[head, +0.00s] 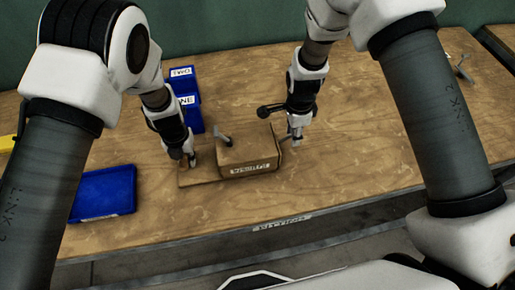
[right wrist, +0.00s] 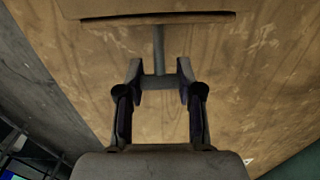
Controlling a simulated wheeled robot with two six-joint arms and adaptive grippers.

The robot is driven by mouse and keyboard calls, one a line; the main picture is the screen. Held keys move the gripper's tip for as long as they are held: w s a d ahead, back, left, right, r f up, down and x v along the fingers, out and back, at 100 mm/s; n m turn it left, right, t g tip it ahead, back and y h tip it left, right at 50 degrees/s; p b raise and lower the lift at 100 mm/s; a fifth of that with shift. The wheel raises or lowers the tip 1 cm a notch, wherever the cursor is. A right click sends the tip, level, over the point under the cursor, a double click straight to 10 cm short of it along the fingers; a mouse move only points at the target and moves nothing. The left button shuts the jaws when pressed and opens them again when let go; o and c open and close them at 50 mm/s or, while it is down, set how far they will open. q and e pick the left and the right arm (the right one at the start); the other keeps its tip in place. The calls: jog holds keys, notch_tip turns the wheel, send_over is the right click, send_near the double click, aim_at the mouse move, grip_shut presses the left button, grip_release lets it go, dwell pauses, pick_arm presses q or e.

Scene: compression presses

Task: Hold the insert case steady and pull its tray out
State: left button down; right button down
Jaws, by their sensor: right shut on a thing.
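The insert case (head: 248,155) is a brown box with a lettered front face, on a flat base (head: 205,178) that reaches left. My right gripper (head: 297,139) is at its right end. In the right wrist view the right gripper (right wrist: 160,88) is shut on the grey crossbar of a T-shaped handle (right wrist: 158,50), whose stem runs to the case side. A dark narrow slit shows there along the case (right wrist: 158,6). The tray body is hidden. My left gripper (head: 190,158) points down at the base's left end; whether its fingers grip anything is unclear.
Two blue labelled bins (head: 186,105) stand behind the left arm. An empty blue tray (head: 105,193) lies at the left. A small grey lever (head: 224,139) stands at the case's left end. The wooden table (head: 375,150) is clear right of the case.

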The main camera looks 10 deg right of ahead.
jog(key=shift+d, duration=0.15)
jog(key=shift+s+d, duration=0.1)
jog(key=shift+d, duration=6.3)
jog(key=c, duration=0.7)
grip_release()
notch_tip(320, 180, up, 12)
